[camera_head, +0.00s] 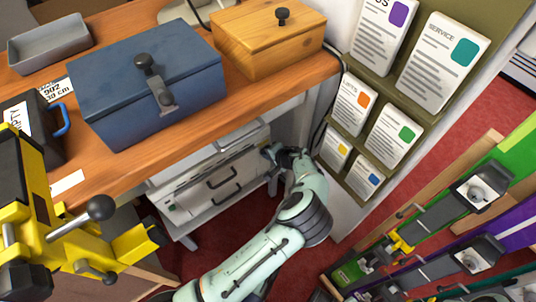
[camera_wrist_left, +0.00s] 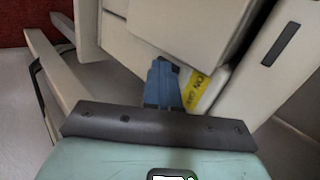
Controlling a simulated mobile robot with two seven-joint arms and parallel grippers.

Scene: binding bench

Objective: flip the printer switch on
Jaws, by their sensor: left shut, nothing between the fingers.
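The printer (camera_head: 208,190) is a pale grey-white machine with dark handles, standing low under the wooden bench in the head view. My left arm reaches down beside it. My left gripper (camera_head: 271,153) is at the printer's right side, close to it. In the left wrist view the blue fingers of the left gripper (camera_wrist_left: 164,68) are together and empty, in front of pale printer panels (camera_wrist_left: 180,30). A yellow label (camera_wrist_left: 196,90) with partly hidden lettering sits just right of the fingers. I cannot make out the switch, and contact with the printer cannot be told. My right gripper is not in view.
On the bench (camera_head: 190,120) stand a blue box (camera_head: 120,95), a wooden box (camera_head: 262,45) and a grey tray (camera_head: 48,45). A yellow machine (camera_head: 95,250) with a black knob is at lower left. A card rack (camera_head: 375,85) and bench leg are near my arm.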

